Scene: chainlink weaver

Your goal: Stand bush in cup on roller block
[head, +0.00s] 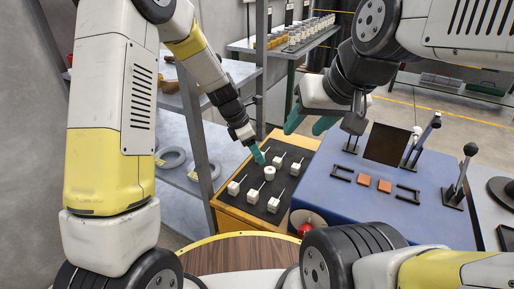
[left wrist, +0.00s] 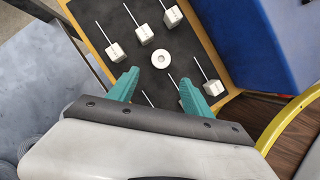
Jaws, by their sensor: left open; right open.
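A round white piece with a hole, which looks like the bush (head: 269,173), stands on a black mat in a wooden-edged tray (head: 228,218); the left wrist view shows it from above (left wrist: 161,60). Several white blocks with thin pins stand around it, one at the left (head: 233,188). I cannot tell which thing is the roller block or its cup. My left gripper (head: 258,156) is open and empty above the tray, just behind the bush; its teal fingers (left wrist: 158,77) point towards the bush. My right gripper (head: 308,122) is open and empty, raised between tray and blue table.
A shelf at left holds grey rings (head: 171,157). A round wooden top (head: 235,255) lies in front.

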